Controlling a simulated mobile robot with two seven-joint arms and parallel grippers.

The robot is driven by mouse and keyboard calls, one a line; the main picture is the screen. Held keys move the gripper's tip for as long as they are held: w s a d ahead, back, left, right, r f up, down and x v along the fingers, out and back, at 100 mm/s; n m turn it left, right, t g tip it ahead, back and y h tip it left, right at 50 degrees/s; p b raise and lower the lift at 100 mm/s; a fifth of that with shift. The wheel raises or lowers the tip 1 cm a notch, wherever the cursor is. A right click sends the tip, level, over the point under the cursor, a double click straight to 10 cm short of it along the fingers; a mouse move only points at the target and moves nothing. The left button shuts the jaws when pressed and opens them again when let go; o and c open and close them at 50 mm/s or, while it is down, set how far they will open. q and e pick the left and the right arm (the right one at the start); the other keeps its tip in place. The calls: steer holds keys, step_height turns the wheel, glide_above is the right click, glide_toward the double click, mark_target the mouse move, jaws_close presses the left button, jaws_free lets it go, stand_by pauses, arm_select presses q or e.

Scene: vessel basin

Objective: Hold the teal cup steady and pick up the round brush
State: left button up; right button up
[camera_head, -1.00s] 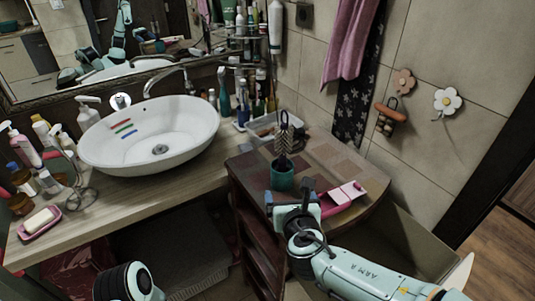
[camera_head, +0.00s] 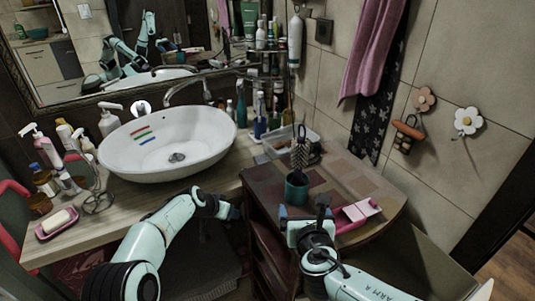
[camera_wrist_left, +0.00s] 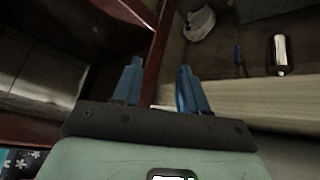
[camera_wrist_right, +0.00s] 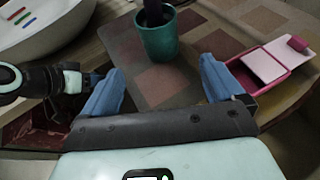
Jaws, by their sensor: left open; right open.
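The teal cup (camera_head: 297,191) stands upright on the patchwork-topped cabinet. The round brush (camera_head: 300,156) stands in it, bristle head up. In the right wrist view, the cup (camera_wrist_right: 158,42) and the brush's dark lower part (camera_wrist_right: 154,12) lie just beyond the fingers. My right gripper (camera_head: 304,210) is open and empty, on the near side of the cup and apart from it. My left gripper (camera_head: 230,209) is at the cabinet's left side, lower than its top. In the left wrist view, my left gripper (camera_wrist_left: 159,70) is open and empty; cup and brush are out of that view.
A pink case with a white panel (camera_head: 357,213) lies right of my right gripper. A clear bin (camera_head: 290,141) stands behind the cup. The white basin (camera_head: 170,150) is on the counter at left. The cabinet's dark red frame (camera_wrist_left: 160,45) is close to my left fingers.

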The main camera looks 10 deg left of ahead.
mark_target(296, 191)
arm_select(q)
step_height(296, 191, up, 11)
steer(key=w+d+m+t+h, duration=0.1)
steer(key=w+d+m, duration=0.1)
arm_select(e)
steer(key=shift+w+f, duration=0.1)
steer(key=shift+w, duration=0.1)
steer(key=x, duration=1.3)
steer(key=shift+a, duration=0.1)
arm_select(q)
steer(key=s+d+r+m+h, duration=0.2)
steer(key=d+r, duration=0.4)
steer(key=r, duration=0.3)
steer(key=s+d+r+m+g+h, duration=0.1)
steer(key=s+d+r+m, duration=0.3)
steer(key=r, duration=0.6)
steer(key=shift+s+d+h, duration=0.6)
steer(key=shift+d, duration=0.35)
